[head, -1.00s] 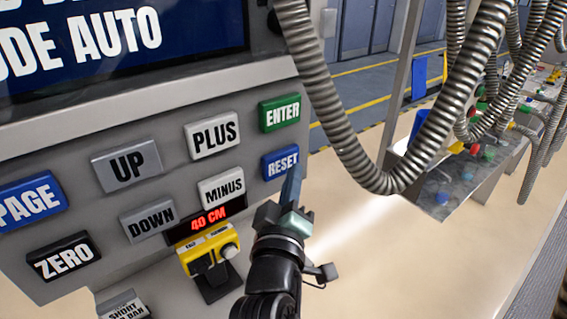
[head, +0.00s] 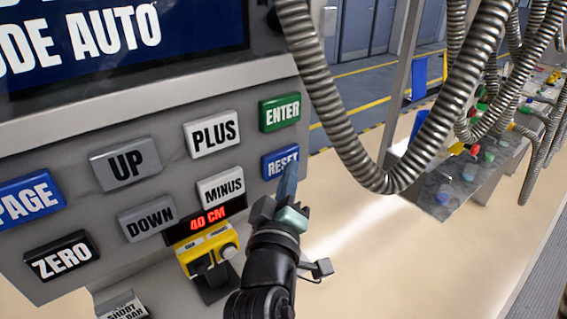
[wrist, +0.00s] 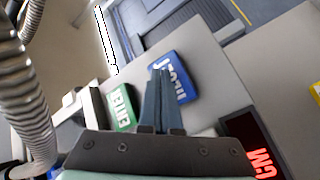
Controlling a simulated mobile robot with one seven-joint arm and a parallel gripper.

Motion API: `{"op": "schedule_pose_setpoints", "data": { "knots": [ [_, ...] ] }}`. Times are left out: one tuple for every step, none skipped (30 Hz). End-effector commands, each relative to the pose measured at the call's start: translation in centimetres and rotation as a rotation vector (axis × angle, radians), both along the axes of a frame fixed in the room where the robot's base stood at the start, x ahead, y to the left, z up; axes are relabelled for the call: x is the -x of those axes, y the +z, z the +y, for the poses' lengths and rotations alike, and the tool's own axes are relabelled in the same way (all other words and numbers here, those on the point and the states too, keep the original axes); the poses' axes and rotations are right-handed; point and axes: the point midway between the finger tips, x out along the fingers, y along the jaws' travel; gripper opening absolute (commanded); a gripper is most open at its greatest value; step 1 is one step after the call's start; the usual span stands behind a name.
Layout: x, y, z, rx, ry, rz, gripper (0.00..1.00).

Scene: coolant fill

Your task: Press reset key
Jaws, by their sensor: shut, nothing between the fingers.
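The blue RESET key (head: 280,161) is on the grey panel, below the green ENTER key (head: 280,112) and right of the MINUS key. My gripper (head: 289,172) is shut and empty, with its thin blue-grey fingers pointing up at the lower right of the RESET key. The fingers cover the key's lower right part in the head view. In the wrist view the closed fingertips (wrist: 160,74) overlap the left part of the RESET key (wrist: 177,76). I cannot tell whether they touch it.
The white MINUS key (head: 221,187) and PLUS key (head: 212,133) lie close to the left. A red 40 CM display (head: 207,219) and a yellow unit (head: 207,250) are below. A thick metal hose (head: 325,105) hangs just right of the panel.

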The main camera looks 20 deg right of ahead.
Motion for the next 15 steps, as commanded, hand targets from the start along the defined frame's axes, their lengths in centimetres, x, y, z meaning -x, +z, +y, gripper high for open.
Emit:
{"op": "schedule_pose_setpoints", "data": {
  "knots": [
    [-0.08, -0.02, 0.04, 0.000, 0.000, 0.000, 0.00],
    [-0.12, -0.02, 0.05, 0.000, 0.001, -0.001, 0.00],
    [-0.16, -0.02, 0.08, 0.000, 0.001, -0.001, 0.00],
    [-0.20, -0.02, 0.09, 0.000, 0.001, -0.001, 0.00],
    [-0.24, -0.01, 0.10, 0.000, 0.001, -0.001, 0.00],
    [-0.28, -0.02, 0.11, 0.000, 0.001, -0.001, 0.00],
    [-0.32, -0.02, 0.13, 0.000, 0.001, -0.001, 0.00],
    [-0.35, -0.03, 0.14, 0.000, 0.001, -0.001, 0.00],
    [-0.39, -0.04, 0.16, 0.000, 0.001, -0.001, 0.00],
    [-0.43, -0.04, 0.17, 0.000, 0.001, -0.001, 0.00],
    [-0.46, -0.05, 0.19, 0.000, 0.001, 0.000, 0.00],
    [-0.51, -0.05, 0.20, 0.001, 0.001, 0.001, 0.00],
    [-0.54, -0.06, 0.22, 0.001, 0.001, 0.001, 0.00],
    [-0.58, -0.06, 0.22, 0.001, 0.001, 0.001, 0.00],
    [-0.62, -0.06, 0.24, 0.001, 0.001, 0.001, 0.00]
  ]
}}
